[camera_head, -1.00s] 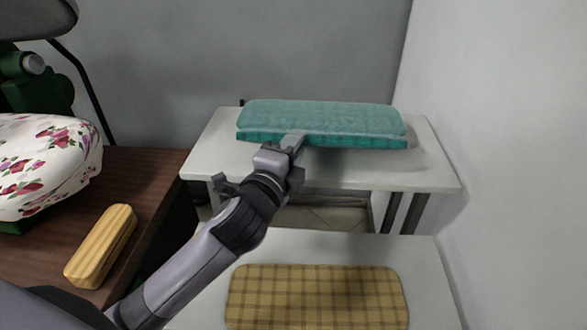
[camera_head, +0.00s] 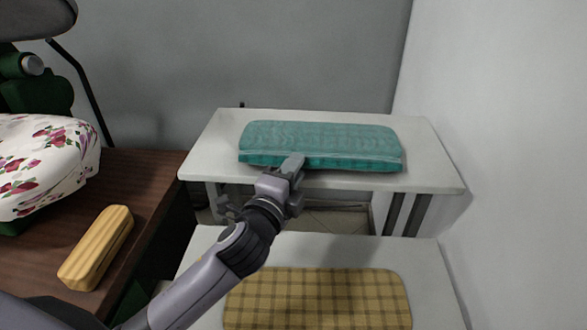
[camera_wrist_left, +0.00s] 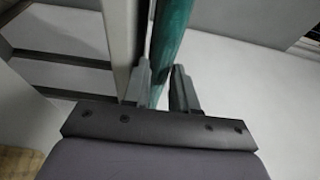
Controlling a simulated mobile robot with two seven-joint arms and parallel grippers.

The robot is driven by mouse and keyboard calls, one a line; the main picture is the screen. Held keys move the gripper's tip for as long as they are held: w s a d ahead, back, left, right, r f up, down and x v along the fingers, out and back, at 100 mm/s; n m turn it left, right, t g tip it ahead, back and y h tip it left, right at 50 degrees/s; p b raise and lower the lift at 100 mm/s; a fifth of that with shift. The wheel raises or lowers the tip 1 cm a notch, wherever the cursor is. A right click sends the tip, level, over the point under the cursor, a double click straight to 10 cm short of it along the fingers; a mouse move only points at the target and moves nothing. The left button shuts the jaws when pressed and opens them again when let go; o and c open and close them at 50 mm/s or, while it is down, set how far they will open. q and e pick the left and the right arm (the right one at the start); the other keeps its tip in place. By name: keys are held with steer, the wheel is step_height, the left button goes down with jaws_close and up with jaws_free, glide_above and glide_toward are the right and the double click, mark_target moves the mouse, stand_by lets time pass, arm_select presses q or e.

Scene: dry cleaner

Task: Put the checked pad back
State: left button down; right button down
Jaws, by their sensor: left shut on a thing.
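The checked pad (camera_head: 318,300), tan with brown lines, lies flat on the near white table, its lower edge cut off in the head view. A teal, quilted-looking pad (camera_head: 320,145) is at the far white table (camera_head: 435,172). My left gripper (camera_head: 292,165) is shut on its front edge. The left wrist view shows the teal edge (camera_wrist_left: 172,40) between the two fingers (camera_wrist_left: 158,88). The teal pad is level and on or just above the tabletop; I cannot tell if it touches. My right gripper is not in view.
A brown wooden table (camera_head: 150,190) on the left carries a striped wooden block (camera_head: 97,247) and a flowered padded form (camera_head: 45,165). Walls close off the back and right. The far tabletop has bare room around the teal pad.

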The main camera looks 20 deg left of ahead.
arm_select(q)
steer(key=c, duration=0.9)
jaws_free()
steer(key=s+r, duration=0.1)
steer(key=s, duration=1.1)
steer(key=shift+a+r, duration=0.15)
steer(key=shift+s, duration=0.1)
